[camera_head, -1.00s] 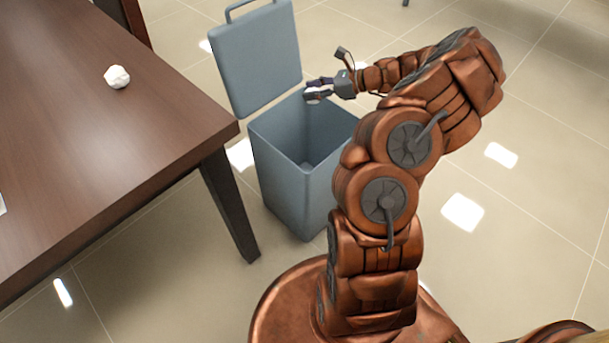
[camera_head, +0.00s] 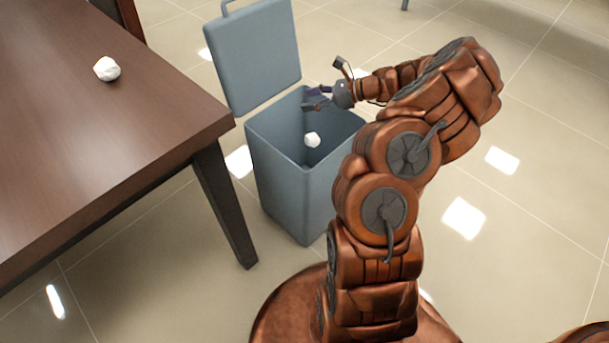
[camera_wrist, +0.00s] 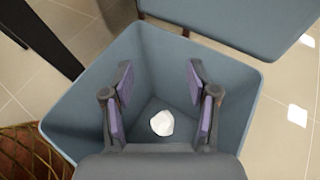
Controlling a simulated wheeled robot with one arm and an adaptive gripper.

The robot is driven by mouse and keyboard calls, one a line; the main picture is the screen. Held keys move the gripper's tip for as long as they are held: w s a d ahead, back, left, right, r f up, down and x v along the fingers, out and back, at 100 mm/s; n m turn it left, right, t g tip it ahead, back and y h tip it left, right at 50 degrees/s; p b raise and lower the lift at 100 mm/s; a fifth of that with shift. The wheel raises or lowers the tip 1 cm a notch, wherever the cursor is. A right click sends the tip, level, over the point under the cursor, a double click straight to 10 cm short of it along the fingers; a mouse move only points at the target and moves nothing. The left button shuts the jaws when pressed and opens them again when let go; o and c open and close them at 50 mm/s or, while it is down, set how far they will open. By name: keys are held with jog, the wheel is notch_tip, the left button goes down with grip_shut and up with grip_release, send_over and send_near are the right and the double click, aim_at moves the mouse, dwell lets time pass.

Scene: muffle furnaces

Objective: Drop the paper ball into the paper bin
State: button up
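A white paper ball (camera_head: 312,140) is inside the blue-grey paper bin (camera_head: 292,190), below my gripper. In the wrist view the same ball (camera_wrist: 162,123) shows between and beyond the fingers, apart from them, within the walls of the bin (camera_wrist: 240,88); I cannot tell whether it is falling or resting. My gripper (camera_head: 312,99) is open and empty above the bin's opening, and its spread fingers show in the wrist view (camera_wrist: 160,84). Another white paper ball (camera_head: 106,69) lies on the brown table to the left.
The bin's lid (camera_head: 253,57) stands open at its back left. The brown table (camera_head: 95,150) fills the left side, its corner and leg (camera_head: 225,205) close beside the bin. The tiled floor (camera_head: 520,220) to the right is clear.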

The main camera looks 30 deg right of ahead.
jog(key=shift+o, duration=0.8)
jog(key=v, duration=1.2)
